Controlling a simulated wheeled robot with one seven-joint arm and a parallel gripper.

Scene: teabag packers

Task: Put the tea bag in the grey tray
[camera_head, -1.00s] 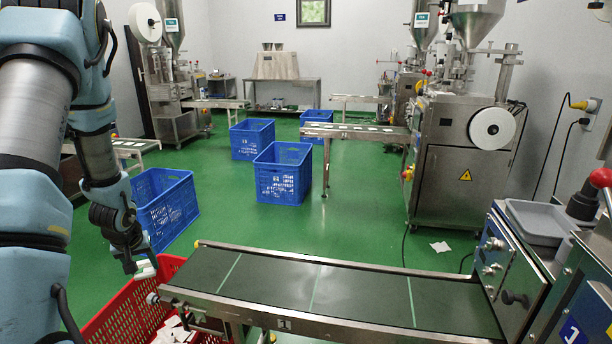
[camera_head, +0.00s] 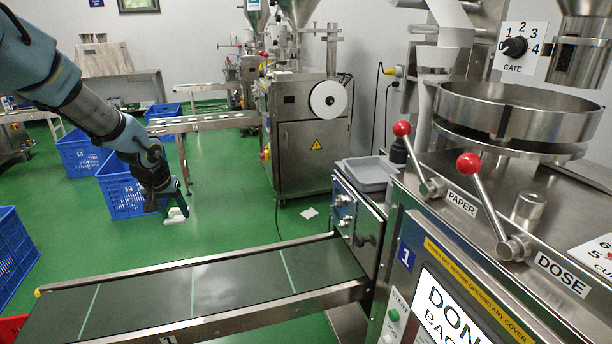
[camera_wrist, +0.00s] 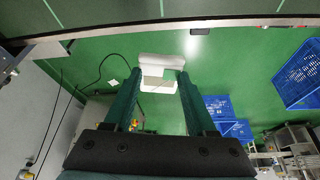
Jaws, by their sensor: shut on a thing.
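My gripper (camera_head: 175,208) is shut on a white tea bag (camera_head: 176,217) and holds it in the air, above and beyond the far edge of the conveyor in the head view. In the wrist view, the tea bag (camera_wrist: 160,62) sits at the tips of the two dark green fingers of my gripper (camera_wrist: 159,82). The grey tray (camera_head: 368,172) is to the right of my gripper, on top of the machine at the conveyor's right end. It looks shallow and its visible inside looks empty. The tray does not show in the wrist view.
The dark conveyor belt (camera_head: 150,296) crosses the foreground. Red-knobbed levers (camera_head: 470,164) and a large steel pan (camera_head: 517,112) rise right of the tray. Blue crates (camera_head: 122,190) stand on the green floor at left. A white scrap (camera_head: 309,212) lies on the floor.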

